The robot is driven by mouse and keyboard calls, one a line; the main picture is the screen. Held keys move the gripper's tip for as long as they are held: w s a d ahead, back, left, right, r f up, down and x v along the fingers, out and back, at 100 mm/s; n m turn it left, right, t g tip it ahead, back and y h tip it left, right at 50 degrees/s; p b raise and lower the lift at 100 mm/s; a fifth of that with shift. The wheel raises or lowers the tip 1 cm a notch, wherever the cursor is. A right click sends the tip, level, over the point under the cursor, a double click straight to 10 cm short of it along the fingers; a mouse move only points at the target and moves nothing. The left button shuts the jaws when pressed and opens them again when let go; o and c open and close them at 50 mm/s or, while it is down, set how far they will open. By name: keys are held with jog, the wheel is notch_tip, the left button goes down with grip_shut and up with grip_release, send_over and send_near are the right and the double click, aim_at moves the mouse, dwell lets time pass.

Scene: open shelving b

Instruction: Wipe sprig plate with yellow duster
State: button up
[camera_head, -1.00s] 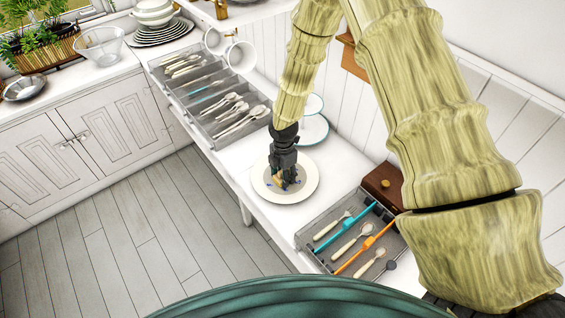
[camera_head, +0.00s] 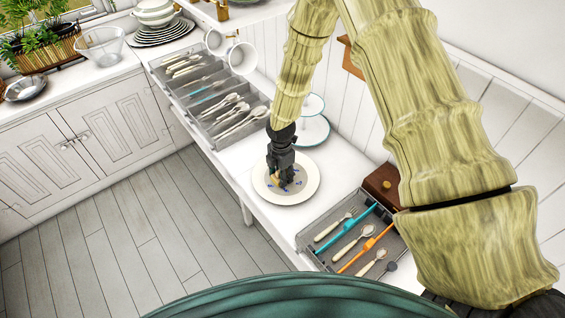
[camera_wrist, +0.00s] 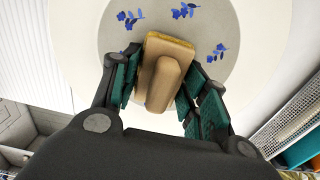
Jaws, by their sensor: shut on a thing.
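The sprig plate (camera_head: 309,191) is a round cream plate with blue sprigs around its grey centre, lying on the white counter. In the wrist view the plate (camera_wrist: 240,80) fills the upper middle. My gripper (camera_head: 285,184) is over the plate's centre, pointing down. In the wrist view my gripper (camera_wrist: 160,98) is shut on the yellow duster (camera_wrist: 166,68), a tan wooden block with a handle and a thin yellow layer along its far edge. The duster is over the plate's centre; whether its underside touches the plate cannot be told. In the head view my gripper mostly hides it.
A grey cutlery tray (camera_head: 308,238) stands close at the plate's right, with a brown wooden box (camera_head: 382,184) behind it. A tiered stand (camera_head: 313,130) is behind the plate. A longer cutlery tray (camera_head: 184,88) lies to the left. The counter's front edge is near the plate.

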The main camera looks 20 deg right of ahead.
jog(key=shift+a+r, duration=0.2)
jog(key=shift+a, duration=0.2)
jog(key=r+p, duration=0.1)
jog(key=r, duration=0.1)
jog(key=r+p, duration=0.2)
jog(key=shift+s+d+r, duration=0.1)
jog(key=shift+d+r, duration=0.1)
jog(key=shift+r, duration=0.2)
jog(key=shift+r+p, duration=0.95)
jog(key=shift+r, duration=0.5)
